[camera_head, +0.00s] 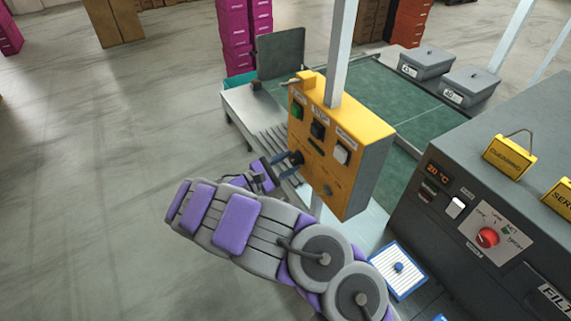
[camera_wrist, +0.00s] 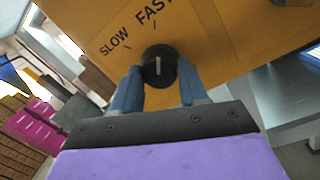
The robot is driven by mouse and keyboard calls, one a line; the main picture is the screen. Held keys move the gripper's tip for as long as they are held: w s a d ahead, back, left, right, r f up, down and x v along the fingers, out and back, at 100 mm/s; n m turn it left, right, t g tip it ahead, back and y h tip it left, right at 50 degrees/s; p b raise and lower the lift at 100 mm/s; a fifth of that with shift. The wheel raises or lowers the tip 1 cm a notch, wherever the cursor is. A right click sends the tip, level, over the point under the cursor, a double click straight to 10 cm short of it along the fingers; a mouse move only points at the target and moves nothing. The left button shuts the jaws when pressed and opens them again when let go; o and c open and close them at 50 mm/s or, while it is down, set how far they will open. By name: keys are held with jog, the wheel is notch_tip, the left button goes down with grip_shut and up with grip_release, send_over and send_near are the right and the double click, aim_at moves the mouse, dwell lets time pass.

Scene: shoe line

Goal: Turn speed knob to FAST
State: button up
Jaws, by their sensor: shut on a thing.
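The speed knob (camera_wrist: 159,66) is round and black with a light pointer line. It sits on the yellow control box (camera_head: 365,165), below the printed words SLOW (camera_wrist: 116,42) and FAST (camera_wrist: 152,12). In the wrist view the pointer line stands nearly upright, its upper end toward the area under FAST. My gripper (camera_wrist: 160,92) has its two blue fingers on either side of the knob and is shut on it. In the head view my gripper (camera_head: 284,166) reaches the box's front face from the lower left, and the knob is mostly hidden there.
Higher on the box are a green button (camera_head: 297,111), a black switch (camera_head: 317,130) and a white switch (camera_head: 341,153). A grey machine (camera_head: 430,215) with a red dial (camera_head: 487,237) stands at right. Grey bins (camera_head: 426,62) sit behind. Open floor lies at left.

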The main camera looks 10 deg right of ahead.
jog(key=shift+d, duration=0.1)
jog(key=o, duration=0.8)
jog(key=shift+w+d+f, duration=0.1)
jog(key=shift+f, duration=0.05)
jog(key=shift+o, duration=1.3)
jog(key=shift+d, duration=0.1)
jog(key=shift+a, duration=0.2)
jog(key=shift+a, duration=0.2)
jog(key=p+v, duration=0.2)
jog(key=v, duration=1.5)
